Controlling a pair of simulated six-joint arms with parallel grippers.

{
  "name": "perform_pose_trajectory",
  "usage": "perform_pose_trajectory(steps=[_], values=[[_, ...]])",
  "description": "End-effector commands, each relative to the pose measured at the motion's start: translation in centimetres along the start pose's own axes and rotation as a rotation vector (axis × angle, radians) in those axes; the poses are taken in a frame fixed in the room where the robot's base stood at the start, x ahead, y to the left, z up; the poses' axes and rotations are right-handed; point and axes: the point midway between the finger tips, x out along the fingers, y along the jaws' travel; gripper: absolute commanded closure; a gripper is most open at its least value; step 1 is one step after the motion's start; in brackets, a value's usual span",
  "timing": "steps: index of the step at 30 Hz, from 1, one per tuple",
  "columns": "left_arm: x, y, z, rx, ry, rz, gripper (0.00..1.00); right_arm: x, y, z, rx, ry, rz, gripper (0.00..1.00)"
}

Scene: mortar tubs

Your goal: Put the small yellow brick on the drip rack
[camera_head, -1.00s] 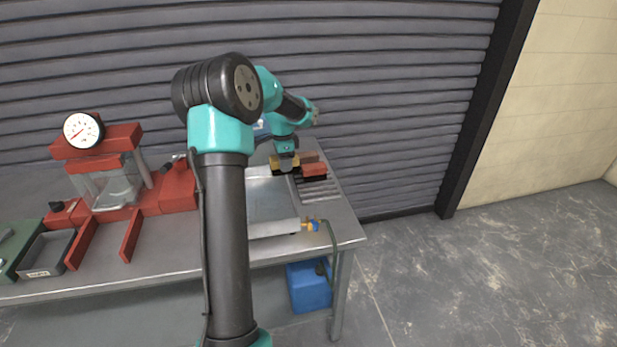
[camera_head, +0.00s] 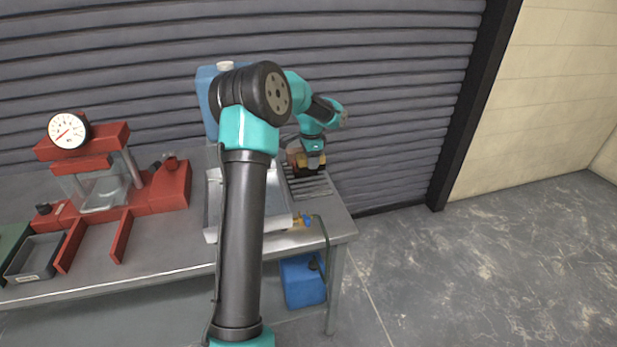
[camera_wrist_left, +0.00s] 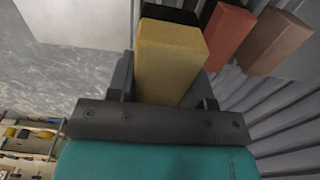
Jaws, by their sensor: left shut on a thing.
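The small yellow brick (camera_wrist_left: 168,62) is between the fingers of my left gripper (camera_wrist_left: 165,85) in the left wrist view. In the head view my left gripper (camera_head: 307,168) is shut on the yellow brick (camera_head: 311,161), over the back part of the slatted drip rack (camera_head: 312,187). Whether the brick touches the rack is hidden. A red brick (camera_wrist_left: 228,36) and a brown brick (camera_wrist_left: 276,42) lie beside the yellow one in the wrist view. My right gripper is not in view.
A metal tray (camera_head: 277,205) lies left of the rack, partly behind my arm. A blue container (camera_head: 205,85) stands behind, by the shutter. A red press with a gauge (camera_head: 68,131) stands at left. The front slats of the rack are bare.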

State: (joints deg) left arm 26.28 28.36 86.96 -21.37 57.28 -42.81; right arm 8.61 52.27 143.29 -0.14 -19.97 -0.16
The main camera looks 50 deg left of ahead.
Motion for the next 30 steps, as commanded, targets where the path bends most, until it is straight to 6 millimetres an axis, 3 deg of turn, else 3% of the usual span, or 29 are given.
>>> perform_pose_trajectory(steps=[7, 20, 30], values=[[3.9, 0.0, 0.1, 0.0, -0.001, 0.002, 0.9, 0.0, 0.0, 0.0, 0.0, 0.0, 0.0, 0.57], [4.7, 0.0, 0.0, 0.0, 0.0, 0.001, 0.9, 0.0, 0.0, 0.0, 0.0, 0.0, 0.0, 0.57], [8.1, 0.0, 0.0, 0.0, 0.0, 0.0, 0.9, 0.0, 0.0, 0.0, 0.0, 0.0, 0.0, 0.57]])
